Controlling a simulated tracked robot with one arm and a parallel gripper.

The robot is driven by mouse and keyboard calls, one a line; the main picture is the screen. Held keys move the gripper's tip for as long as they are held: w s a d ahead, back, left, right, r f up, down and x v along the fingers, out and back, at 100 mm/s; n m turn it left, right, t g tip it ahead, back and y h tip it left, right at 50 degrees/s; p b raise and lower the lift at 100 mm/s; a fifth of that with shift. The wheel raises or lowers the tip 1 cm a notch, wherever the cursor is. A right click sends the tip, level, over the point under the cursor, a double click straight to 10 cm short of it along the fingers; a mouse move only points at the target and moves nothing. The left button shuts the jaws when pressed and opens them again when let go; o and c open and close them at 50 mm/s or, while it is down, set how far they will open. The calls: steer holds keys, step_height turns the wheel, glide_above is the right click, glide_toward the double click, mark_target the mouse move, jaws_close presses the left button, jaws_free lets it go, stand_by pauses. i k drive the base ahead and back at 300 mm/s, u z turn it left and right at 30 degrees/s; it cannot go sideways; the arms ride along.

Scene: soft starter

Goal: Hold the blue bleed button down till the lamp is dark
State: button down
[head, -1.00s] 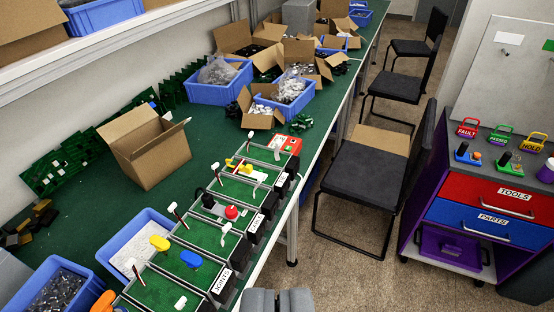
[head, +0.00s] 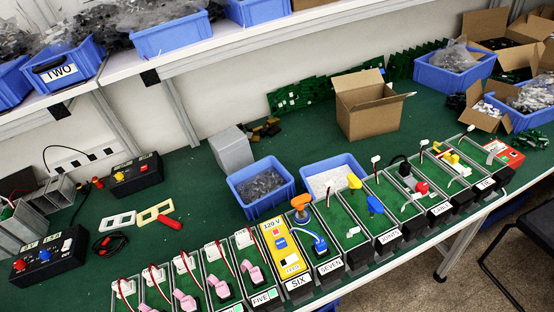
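Blue parts that could be the bleed button show in the head view, and I cannot tell which it is. A black box (head: 66,262) at the lower left carries a round blue button (head: 44,255) and a red button (head: 19,265). A yellow module (head: 291,270) marked "120 V" in slot SIX has a small blue patch (head: 281,243) on its face. A blue oval knob (head: 375,204) stands in a slot further right. No lamp can be made out clearly as lit or dark. My gripper is not in view.
A row of green slots with pink, orange, yellow and red parts runs along the front edge. A second black box (head: 136,174) has yellow and red buttons. Blue bins (head: 248,205), a grey block (head: 231,150) and an open carton (head: 370,115) stand behind.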

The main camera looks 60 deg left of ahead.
mark_target(282, 244)
steer(key=k, duration=0.85)
steer(key=u, duration=0.55)
steer(key=k, duration=0.7)
steer(key=u, duration=0.25)
steer(key=i, duration=0.5)
steer(key=z, duration=0.05)
